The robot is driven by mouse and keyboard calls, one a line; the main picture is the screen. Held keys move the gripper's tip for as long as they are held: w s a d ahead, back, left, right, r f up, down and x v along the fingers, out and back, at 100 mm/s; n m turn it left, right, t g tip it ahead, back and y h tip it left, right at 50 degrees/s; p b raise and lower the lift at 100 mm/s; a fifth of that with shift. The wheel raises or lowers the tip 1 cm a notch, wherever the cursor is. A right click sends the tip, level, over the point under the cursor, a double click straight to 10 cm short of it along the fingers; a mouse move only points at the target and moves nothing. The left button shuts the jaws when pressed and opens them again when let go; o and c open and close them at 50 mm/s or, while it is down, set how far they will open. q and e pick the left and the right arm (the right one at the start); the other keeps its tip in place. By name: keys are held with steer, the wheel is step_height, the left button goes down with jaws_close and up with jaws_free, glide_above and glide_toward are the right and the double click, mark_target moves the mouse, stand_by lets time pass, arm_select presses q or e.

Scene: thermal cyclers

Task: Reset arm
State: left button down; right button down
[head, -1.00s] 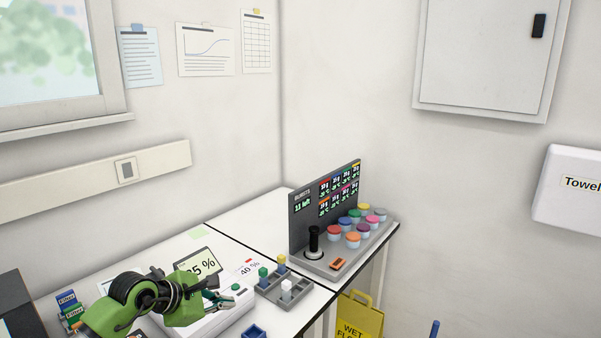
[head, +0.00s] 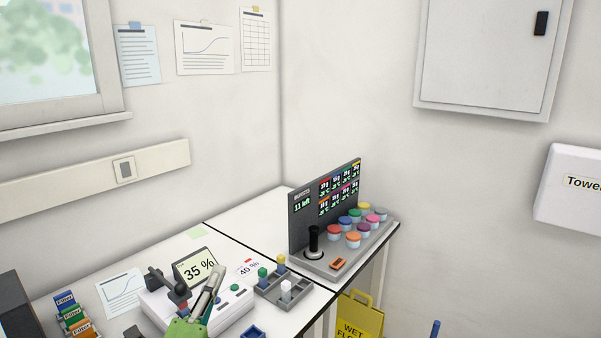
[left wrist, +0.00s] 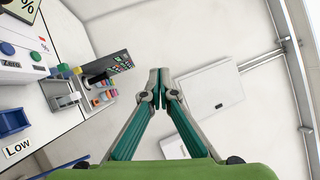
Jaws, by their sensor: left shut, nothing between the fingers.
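My left gripper (head: 211,290) shows at the lower left of the head view, with its green body at the bottom edge and its fingers pointing up. It is in front of a white device (head: 238,299) with a "35 %" display (head: 195,268). In the left wrist view its fingers (left wrist: 159,78) are together and nothing is between them. The fingers there point away from the bench, toward the wall side. My right gripper is in neither view.
A grey rack (head: 299,295) with coloured blocks stands right of the device. Behind it is a dark panel (head: 304,224) with a joystick (head: 314,241) and several coloured-lid jars (head: 353,238). Filter boxes (head: 66,300) stand at left. A yellow wet-floor sign (head: 358,318) is beyond the bench edge.

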arm_select(q)
steer(key=s+a+f+n+g+y, duration=0.4)
steer(key=s+a+f+n, duration=0.15)
steer(key=f+n, duration=0.35)
steer(key=s+a+f+n+g+y, duration=0.3)
steer(key=s+a+f+n+g, duration=0.25)
steer(key=f, duration=0.45)
steer(key=s+d+f+n+g+h, duration=0.1)
steer(key=s+d+f+n+g, duration=0.2)
steer(key=s, duration=0.4)
steer(key=s+d+f+n+g+h, duration=0.1)
steer(key=s+d+f+g, duration=0.1)
steer(key=s+f, duration=0.35)
steer(key=s+d+f+n+g+h, duration=0.1)
steer(key=s+d+f+n+g, duration=0.15)
steer(key=s, duration=0.55)
step_height(320, 180, down, 29)
steer(key=s+g+b, duration=0.2)
steer(key=b, duration=0.1)
steer(key=s+a+f+m+g+b, duration=0.1)
steer(key=s+a+f+b, duration=0.2)
steer(key=s+f, duration=1.5)
steer(key=shift+a+f, duration=0.2)
steer(key=shift+f, duration=0.7)
